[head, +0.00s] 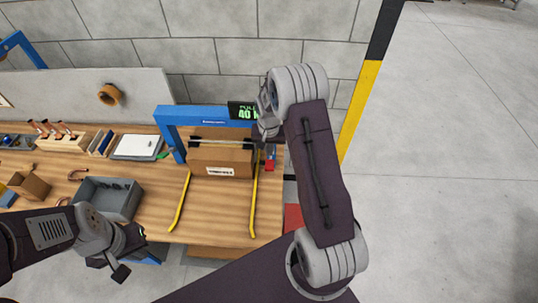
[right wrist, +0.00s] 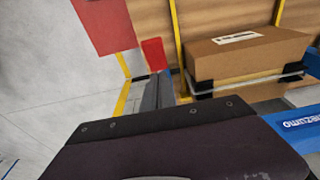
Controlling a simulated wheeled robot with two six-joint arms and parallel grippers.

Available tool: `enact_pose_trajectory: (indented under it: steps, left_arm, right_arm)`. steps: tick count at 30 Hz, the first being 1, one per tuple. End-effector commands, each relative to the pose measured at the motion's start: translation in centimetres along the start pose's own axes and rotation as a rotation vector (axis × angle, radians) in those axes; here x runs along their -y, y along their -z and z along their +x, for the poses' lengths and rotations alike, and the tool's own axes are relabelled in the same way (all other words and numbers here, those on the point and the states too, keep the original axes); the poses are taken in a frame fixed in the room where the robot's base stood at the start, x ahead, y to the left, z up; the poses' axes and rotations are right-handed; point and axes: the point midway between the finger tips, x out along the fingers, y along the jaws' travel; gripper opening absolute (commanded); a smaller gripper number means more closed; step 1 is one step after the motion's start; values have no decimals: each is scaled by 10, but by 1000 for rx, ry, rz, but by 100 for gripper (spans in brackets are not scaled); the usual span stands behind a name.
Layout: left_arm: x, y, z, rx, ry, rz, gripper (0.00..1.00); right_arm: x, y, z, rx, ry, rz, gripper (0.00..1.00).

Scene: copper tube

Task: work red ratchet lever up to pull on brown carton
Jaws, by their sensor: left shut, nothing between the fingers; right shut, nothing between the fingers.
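The brown carton (head: 222,158) sits on the bench inside a blue frame (head: 205,114), and a dark strap crosses its top. It also shows in the right wrist view (right wrist: 245,60). The red ratchet lever (head: 270,159) is at the carton's right side, partly hidden by my right arm. In the right wrist view a red block (right wrist: 153,53), apparently its grip, is just beyond my right gripper (right wrist: 158,77). My right gripper is shut and empty; I cannot tell whether it touches the lever. My left gripper (head: 130,254) is shut and empty by the bench's front edge.
A display (head: 243,112) partly reads 40. Two yellow bars (head: 180,202) run forward from the carton. A grey bin (head: 112,197), a clipboard (head: 138,147) and an open small box (head: 29,186) are on the left. A red panel (head: 293,217) is by the bench's right end.

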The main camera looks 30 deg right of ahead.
Motion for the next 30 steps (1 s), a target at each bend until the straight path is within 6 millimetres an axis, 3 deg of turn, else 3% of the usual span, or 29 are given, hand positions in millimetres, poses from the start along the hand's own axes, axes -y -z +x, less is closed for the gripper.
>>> enact_pose_trajectory:
  steps: [3,9,19,30]
  left_arm:
    - [0,2,-15,0,0,0,0]
    - [0,2,-21,0,0,0,0]
    - [0,2,-20,0,0,0,0]
    - [0,-2,19,0,0,0,0]
  right_arm:
    - [0,-11,12,6,-1,-1,0]
    - [0,-18,30,2,0,-1,0]
    - [0,-18,32,0,0,0,0]
    - [0,-24,43,-61,1,-1,0]
